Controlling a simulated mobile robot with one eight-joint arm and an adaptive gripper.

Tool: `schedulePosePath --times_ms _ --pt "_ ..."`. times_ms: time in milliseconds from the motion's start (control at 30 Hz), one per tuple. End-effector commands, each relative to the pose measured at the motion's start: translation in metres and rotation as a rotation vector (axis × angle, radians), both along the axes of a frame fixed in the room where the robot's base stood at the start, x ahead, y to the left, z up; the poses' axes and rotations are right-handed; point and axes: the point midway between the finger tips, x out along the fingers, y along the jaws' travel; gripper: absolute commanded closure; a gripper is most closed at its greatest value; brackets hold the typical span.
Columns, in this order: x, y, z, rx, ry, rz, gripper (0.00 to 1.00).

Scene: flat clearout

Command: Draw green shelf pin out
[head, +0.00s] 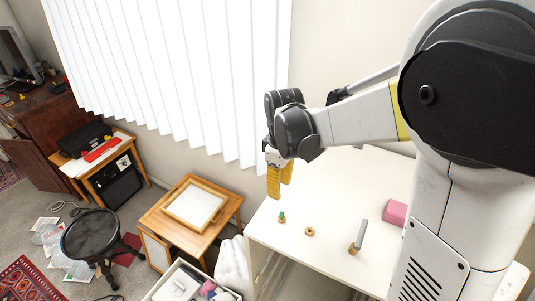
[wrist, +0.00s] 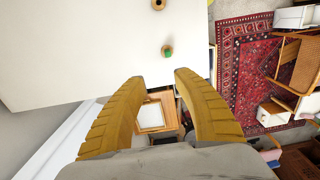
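The green shelf pin (head: 282,216) stands in a small wooden socket near the left edge of a white cabinet top (head: 330,200). In the wrist view the green pin (wrist: 168,54) shows just beyond the gap between my fingertips. My gripper (head: 279,194) has yellow fingers and hangs above the cabinet top, above the pin in the picture. In the wrist view my gripper (wrist: 158,77) is open with nothing between its fingers. The pin's lower part is hidden in the socket.
An empty-looking wooden ring (head: 309,231) sits right of the green pin. A pink block (head: 395,212) lies at the right. Much of the white top is bare. A small wooden table (head: 160,221) stands left of the cabinet.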

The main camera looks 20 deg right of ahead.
Motion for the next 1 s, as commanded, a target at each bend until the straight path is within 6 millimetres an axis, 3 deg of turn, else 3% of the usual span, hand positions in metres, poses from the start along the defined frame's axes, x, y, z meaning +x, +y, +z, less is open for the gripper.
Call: schedulePosePath --times_ms 167,600,1000 --pt "-0.002 0.000 -0.019 0.000 0.001 0.000 0.64" --pt "-0.003 0.000 -0.094 0.000 0.000 -0.001 0.64" --pt "-0.004 0.000 -0.107 0.000 0.000 -0.001 0.64"
